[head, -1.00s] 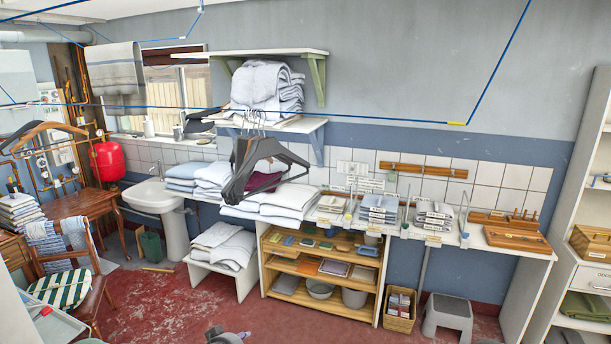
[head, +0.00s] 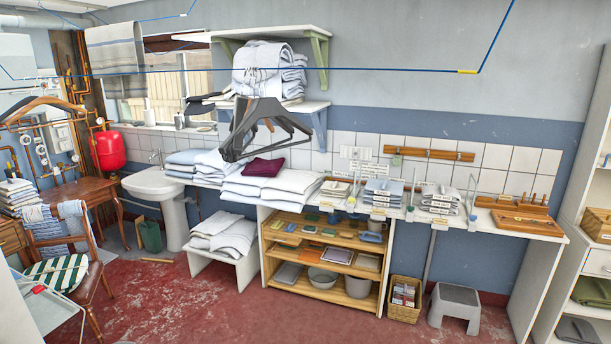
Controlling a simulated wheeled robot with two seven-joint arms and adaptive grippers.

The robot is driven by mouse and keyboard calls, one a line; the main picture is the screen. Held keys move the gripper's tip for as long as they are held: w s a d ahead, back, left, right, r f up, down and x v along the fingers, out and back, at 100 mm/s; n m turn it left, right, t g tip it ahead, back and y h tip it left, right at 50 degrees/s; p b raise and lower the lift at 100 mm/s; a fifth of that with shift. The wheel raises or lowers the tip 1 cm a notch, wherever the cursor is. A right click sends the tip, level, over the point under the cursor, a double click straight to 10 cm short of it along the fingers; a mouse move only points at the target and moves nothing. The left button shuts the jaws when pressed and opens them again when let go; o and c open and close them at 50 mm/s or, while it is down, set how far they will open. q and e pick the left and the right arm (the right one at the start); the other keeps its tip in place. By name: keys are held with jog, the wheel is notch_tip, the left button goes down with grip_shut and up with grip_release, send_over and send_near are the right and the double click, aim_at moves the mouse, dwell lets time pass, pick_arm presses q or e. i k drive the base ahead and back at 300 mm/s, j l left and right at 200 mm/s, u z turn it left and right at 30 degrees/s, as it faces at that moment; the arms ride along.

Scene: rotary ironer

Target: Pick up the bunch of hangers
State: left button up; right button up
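A bunch of dark grey hangers (head: 262,122) hangs by its hooks from a blue line in the upper middle of the head view. The hangers overlap closely and fan out a little, so I cannot separate them all. More hangers (head: 40,106), one pale wooden and one dark, show at the left edge, apart from the bunch. Neither of my grippers is in view.
Behind the bunch are a wall shelf (head: 262,107) and a long counter (head: 480,222) with folded linen (head: 275,185). A sink (head: 155,184) and a chair (head: 85,262) stand left. A grey step stool (head: 455,308) stands right. The red floor (head: 220,310) in front is largely clear.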

aim_at(247, 111)
jog(key=k+j+u, duration=0.2)
jog(key=k, duration=0.45)
jog(key=u, duration=0.5)
jog(key=l+u, duration=0.15)
jog(key=u, duration=0.8)
jog(key=l+u, duration=0.15)
jog(key=u, duration=0.35)
jog(key=l, duration=0.65)
jog(key=l+u, duration=0.15)
jog(key=l, duration=0.5)
jog(key=k+l, duration=0.1)
jog(key=l, duration=0.6)
jog(key=k+l+u, duration=0.1)
jog(key=l, duration=0.55)
